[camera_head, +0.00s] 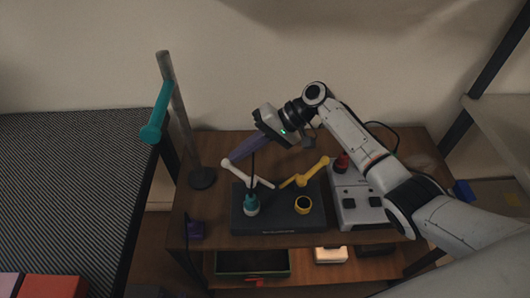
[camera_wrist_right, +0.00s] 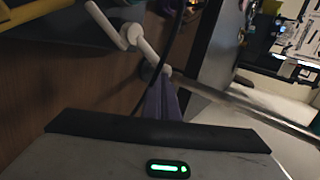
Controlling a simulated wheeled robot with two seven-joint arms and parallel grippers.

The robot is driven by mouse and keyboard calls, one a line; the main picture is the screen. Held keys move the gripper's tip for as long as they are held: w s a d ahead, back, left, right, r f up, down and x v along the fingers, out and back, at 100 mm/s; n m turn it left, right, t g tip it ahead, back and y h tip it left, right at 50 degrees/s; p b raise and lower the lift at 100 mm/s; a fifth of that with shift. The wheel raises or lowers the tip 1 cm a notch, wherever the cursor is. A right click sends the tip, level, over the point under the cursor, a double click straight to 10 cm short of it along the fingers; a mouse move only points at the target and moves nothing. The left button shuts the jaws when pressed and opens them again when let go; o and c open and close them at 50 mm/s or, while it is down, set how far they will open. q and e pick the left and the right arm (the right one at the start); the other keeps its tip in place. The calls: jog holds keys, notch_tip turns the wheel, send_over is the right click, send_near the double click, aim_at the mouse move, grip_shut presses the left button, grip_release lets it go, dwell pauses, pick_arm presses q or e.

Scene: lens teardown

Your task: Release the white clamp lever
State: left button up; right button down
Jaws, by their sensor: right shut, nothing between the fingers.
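The white clamp lever (camera_head: 236,171) stands at the back left of a dark box (camera_head: 275,222), its rounded knob end up to the left. It also shows in the right wrist view (camera_wrist_right: 127,34). My right gripper (camera_head: 237,158) reaches in from above right with its purple fingers shut and empty. The fingertips (camera_wrist_right: 165,78) are right by the lever's end; I cannot tell if they touch. A yellow lever (camera_head: 312,173) stands to the right on the same box. My left gripper is not in view.
A teal-collared tool (camera_head: 251,203) and a yellow ring (camera_head: 303,205) are on the dark box. A grey control box (camera_head: 357,205) with a red knob stands to its right. A metal post (camera_head: 180,115) with a teal handle (camera_head: 156,115) rises at left.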

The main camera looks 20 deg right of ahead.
jog(key=v, duration=1)
jog(key=shift+d+r, duration=0.1)
dwell(0.5)
